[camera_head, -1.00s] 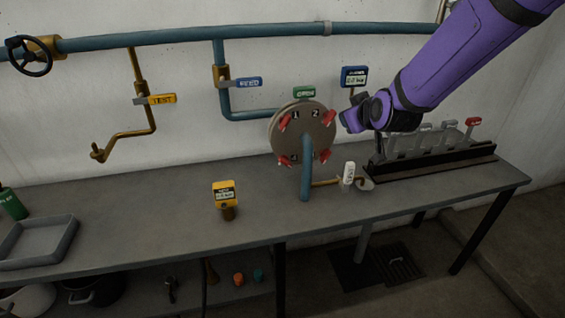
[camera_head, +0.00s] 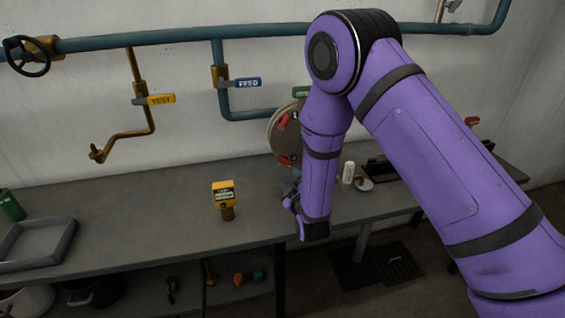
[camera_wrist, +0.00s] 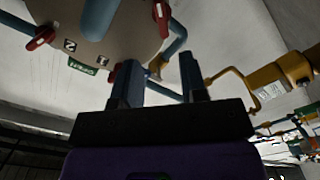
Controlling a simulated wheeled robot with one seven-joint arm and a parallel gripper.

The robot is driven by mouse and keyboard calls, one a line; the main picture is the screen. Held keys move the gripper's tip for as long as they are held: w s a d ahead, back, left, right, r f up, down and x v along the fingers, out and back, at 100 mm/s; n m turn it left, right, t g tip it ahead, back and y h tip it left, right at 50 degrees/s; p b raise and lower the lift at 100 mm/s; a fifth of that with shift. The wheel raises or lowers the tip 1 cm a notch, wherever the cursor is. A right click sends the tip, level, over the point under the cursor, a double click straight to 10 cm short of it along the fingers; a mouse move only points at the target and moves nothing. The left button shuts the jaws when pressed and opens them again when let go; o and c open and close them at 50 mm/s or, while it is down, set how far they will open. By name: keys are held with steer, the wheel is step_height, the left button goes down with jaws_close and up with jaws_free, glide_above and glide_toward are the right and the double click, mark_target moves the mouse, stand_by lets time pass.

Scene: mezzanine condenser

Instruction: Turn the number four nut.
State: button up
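A round grey-brown plate (camera_head: 274,131) with red nuts stands on the bench, mostly hidden behind my arm in the head view. Its lower-left red nut (camera_head: 283,160) shows just left of my arm; by position it seems to be number four, but its label is not readable. In the wrist view the plate (camera_wrist: 120,35) appears upside down, with labels 1 and 2 legible. A red nut at its upper right (camera_wrist: 161,15) seems to be the same one. My gripper (camera_wrist: 162,78) is open and empty, its fingers apart and short of the plate. In the head view it is low, near the bench's front edge.
A yellow-tagged post (camera_head: 224,195) stands on the bench left of my gripper. A white-tagged valve (camera_head: 348,173) is right of my forearm. The blue FEED valve (camera_head: 247,82) and yellow TEST valve (camera_head: 161,99) are on the wall. The bench's left middle is clear.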

mark_target(284, 163)
steer(key=x, duration=1)
steer(key=shift+w+a+f, duration=0.1)
steer(key=shift+w+a, duration=0.1)
steer(key=shift+w, duration=0.1)
steer(key=shift+c, duration=0.4)
jaws_close()
